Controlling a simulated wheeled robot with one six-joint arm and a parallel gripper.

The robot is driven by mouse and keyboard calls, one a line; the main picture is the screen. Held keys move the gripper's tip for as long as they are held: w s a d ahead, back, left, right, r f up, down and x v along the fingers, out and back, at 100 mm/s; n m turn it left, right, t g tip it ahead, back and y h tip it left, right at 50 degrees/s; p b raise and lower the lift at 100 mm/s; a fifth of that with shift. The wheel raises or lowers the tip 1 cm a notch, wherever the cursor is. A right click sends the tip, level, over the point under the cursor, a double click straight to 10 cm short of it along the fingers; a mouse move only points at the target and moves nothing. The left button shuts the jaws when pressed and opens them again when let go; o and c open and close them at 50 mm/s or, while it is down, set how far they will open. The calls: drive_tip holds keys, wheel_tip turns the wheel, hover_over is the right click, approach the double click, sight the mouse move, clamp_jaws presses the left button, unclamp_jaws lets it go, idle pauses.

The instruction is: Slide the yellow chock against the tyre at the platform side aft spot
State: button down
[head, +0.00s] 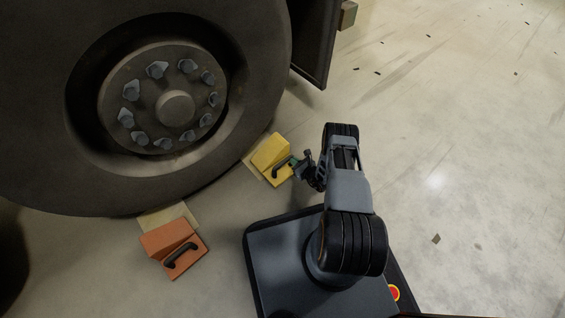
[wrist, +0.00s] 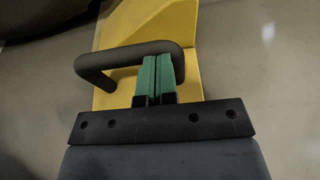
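The yellow chock (head: 270,152) is a wedge with a black loop handle (wrist: 128,56). It stands on the floor close to the right side of the big tyre (head: 250,110), on or beside a pale floor patch (head: 252,168). I cannot tell whether it touches the tyre. My gripper (head: 296,163) is at the handle. In the wrist view its two green fingers (wrist: 157,75) are pressed together with only a thin line between them, tips at the handle bar. No bar shows clamped between them. The yellow chock (wrist: 150,20) fills the space behind.
An orange chock (head: 165,240) with a black handle lies lower left, by another pale patch (head: 170,216) under the tyre. A dark panel (head: 316,45) hangs right of the tyre. The floor on the right is open, with small scattered debris (head: 436,238).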

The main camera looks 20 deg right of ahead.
sight(282, 150)
drive_tip(key=shift+w+a, duration=0.55)
drive_tip(key=shift+w, duration=0.7)
drive_tip(key=shift+w+a, duration=0.55)
drive_tip(key=shift+w, duration=0.65)
drive_tip(key=shift+w+a, duration=0.55)
drive_tip(key=shift+w, duration=0.7)
drive_tip(key=shift+s+d, duration=0.1)
drive_tip(key=shift+s, duration=0.05)
drive_tip(key=shift+s+d+p, duration=0.3)
drive_tip(key=shift+s, duration=0.45)
drive_tip(key=shift+s+d+p, duration=0.25)
drive_tip(key=shift+s+d, duration=0.1)
drive_tip(key=shift+s, duration=0.35)
drive_tip(key=shift+s+d+p, duration=0.3)
drive_tip(key=shift+s, duration=0.45)
